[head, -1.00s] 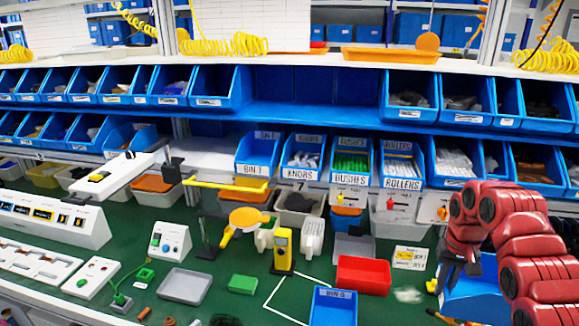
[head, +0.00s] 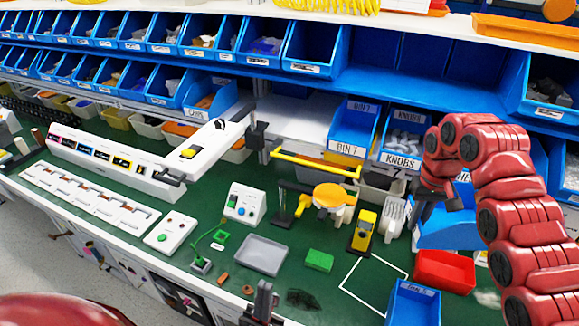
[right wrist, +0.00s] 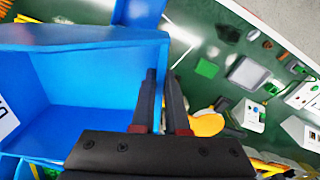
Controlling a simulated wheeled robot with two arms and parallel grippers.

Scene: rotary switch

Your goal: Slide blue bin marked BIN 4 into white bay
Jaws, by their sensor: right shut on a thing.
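My right gripper (head: 436,200) is shut on a blue bin (head: 447,232), held above the bench at the right. In the right wrist view, the fingers (right wrist: 162,100) close at the edge of this bin (right wrist: 85,85), which fills the left side. Part of a white label shows there, but I cannot read its number. A bare white shelf space (head: 300,122), which may be the white bay, lies left of the bin marked BIN 7 (head: 352,130). My left gripper (head: 263,290) is low at the bottom edge; its finger gap is unclear.
A yellow bar (head: 315,165) crosses in front of the white space. A white device (head: 205,150) stands to its left. A red tray (head: 445,272), another blue bin (head: 412,303) and a white outlined square (head: 350,290) are on the green bench.

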